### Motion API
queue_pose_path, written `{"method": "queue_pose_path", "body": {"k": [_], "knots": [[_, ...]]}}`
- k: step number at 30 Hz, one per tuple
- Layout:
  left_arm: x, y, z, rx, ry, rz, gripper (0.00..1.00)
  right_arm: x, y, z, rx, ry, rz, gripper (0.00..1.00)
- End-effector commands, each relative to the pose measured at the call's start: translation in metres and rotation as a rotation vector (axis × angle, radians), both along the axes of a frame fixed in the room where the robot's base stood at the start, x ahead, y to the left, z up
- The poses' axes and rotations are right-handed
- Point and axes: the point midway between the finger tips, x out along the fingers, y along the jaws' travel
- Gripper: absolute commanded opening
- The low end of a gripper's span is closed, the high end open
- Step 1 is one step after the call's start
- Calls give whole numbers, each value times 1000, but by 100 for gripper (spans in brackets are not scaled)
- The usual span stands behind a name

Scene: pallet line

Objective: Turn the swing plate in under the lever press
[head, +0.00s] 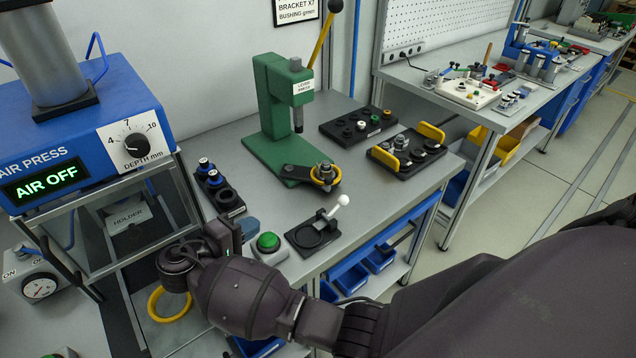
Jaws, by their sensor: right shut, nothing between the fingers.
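The green lever press (272,100) stands on the bench, its black and yellow lever (320,45) raised up to the right. Its steel ram (298,119) points down above the green base. The dark swing plate (297,174) reaches out to the right, clear of the ram. At its outer end sits a metal piece (323,170) with a yellow ring around it. My right gripper (246,230) is shut and empty at the bench's front-left edge, left of the green button and well short of the swing plate. My left gripper is not in view.
A green push button (268,241) and a black fixture with a white-knobbed handle (318,234) stand near the front edge. Black trays (357,126) and (405,155) lie right of the press. A small holder (220,192) stands left. The blue air press (80,140) is far left.

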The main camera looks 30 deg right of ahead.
Motion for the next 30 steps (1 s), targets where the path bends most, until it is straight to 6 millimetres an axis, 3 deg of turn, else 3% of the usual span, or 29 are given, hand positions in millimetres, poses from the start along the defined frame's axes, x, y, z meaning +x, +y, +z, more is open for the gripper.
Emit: {"method": "queue_pose_path", "body": {"k": [5,11,30], "knots": [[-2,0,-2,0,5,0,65,1,-2,0,0,0,0,0],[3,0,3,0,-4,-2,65,5,-19,-3,-1,0,-1,0],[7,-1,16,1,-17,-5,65,36,-125,-24,-2,0,0,0]]}}
